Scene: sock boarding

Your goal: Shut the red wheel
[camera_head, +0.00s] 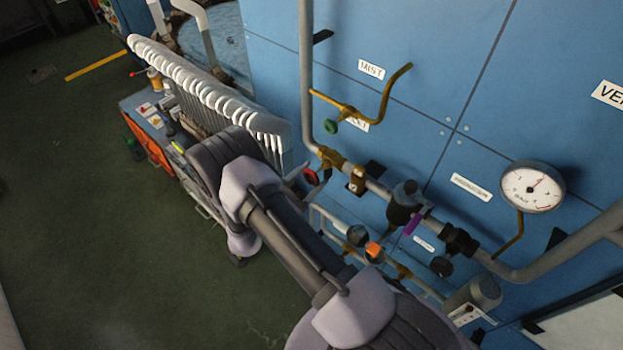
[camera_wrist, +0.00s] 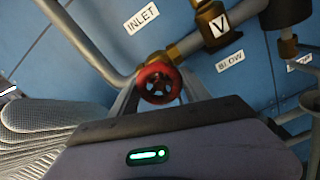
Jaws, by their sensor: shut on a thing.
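The red wheel (camera_wrist: 158,83) is a small spoked handwheel on the brass valve of a grey pipe. In the wrist view it sits in the middle, between the two fingers of my gripper (camera_wrist: 160,95), which is shut on it. In the head view the red wheel (camera_head: 311,176) shows in part at the pipe below the brass fitting (camera_head: 331,157). An "INLET" label (camera_wrist: 142,16) is on the blue panel above the wheel.
A green wheel (camera_head: 331,126) sits on a brass pipe above. A gauge (camera_head: 532,187) and a purple-handled valve (camera_head: 414,222) are to the right. A rack of white sock boards (camera_head: 205,88) stands left.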

